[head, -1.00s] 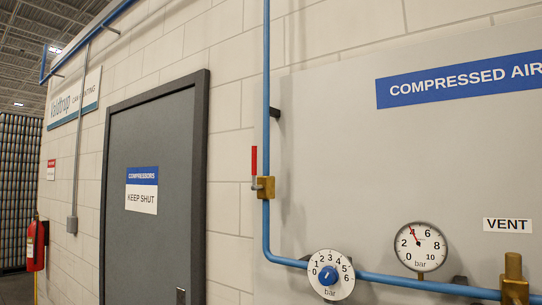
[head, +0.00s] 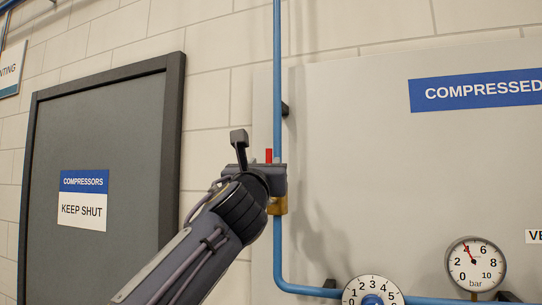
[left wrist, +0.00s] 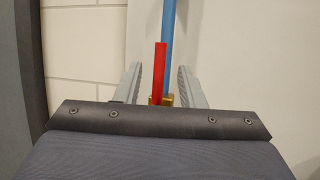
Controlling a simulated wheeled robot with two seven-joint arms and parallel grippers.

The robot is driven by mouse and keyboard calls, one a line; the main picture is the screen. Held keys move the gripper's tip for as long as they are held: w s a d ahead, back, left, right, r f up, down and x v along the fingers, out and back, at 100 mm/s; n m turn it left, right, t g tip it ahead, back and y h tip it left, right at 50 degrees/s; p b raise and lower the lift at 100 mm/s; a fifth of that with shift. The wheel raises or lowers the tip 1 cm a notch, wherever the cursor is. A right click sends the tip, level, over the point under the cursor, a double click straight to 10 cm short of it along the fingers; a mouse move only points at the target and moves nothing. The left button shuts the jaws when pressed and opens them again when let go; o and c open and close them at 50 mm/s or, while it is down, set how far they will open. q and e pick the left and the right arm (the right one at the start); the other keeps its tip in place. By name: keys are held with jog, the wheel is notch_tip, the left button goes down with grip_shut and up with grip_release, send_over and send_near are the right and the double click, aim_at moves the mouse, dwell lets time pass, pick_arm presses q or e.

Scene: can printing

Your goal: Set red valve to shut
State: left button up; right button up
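The red valve handle (head: 268,155) points straight up, along the vertical blue pipe (head: 277,80). Its brass body (head: 278,207) sits on that pipe. My left gripper (head: 268,172) is in front of the valve and hides most of the handle in the head view. In the left wrist view the red handle (left wrist: 160,72) stands between the two grey fingers of my left gripper (left wrist: 160,70), with a gap on each side. The fingers are open. The brass body (left wrist: 166,100) shows low between them, partly hidden. My right gripper is not in view.
A dial with a blue knob (head: 373,299) and a pressure gauge (head: 475,264) are at the lower right, by the blue pipe's horizontal run. A grey door (head: 110,130) stands at the left. A bracket (head: 285,109) holds the pipe above the valve.

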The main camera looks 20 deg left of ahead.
aim_at(269, 158)
pick_arm(q)
jog(key=p+x, duration=0.3)
jog(key=x, duration=0.2)
jog(key=shift+w+r, duration=0.25)
jog(key=shift+w+a+r+p, duration=0.1)
jog(key=shift+w+a+p, duration=0.1)
jog(key=shift+w+p, duration=0.3)
grip_shut()
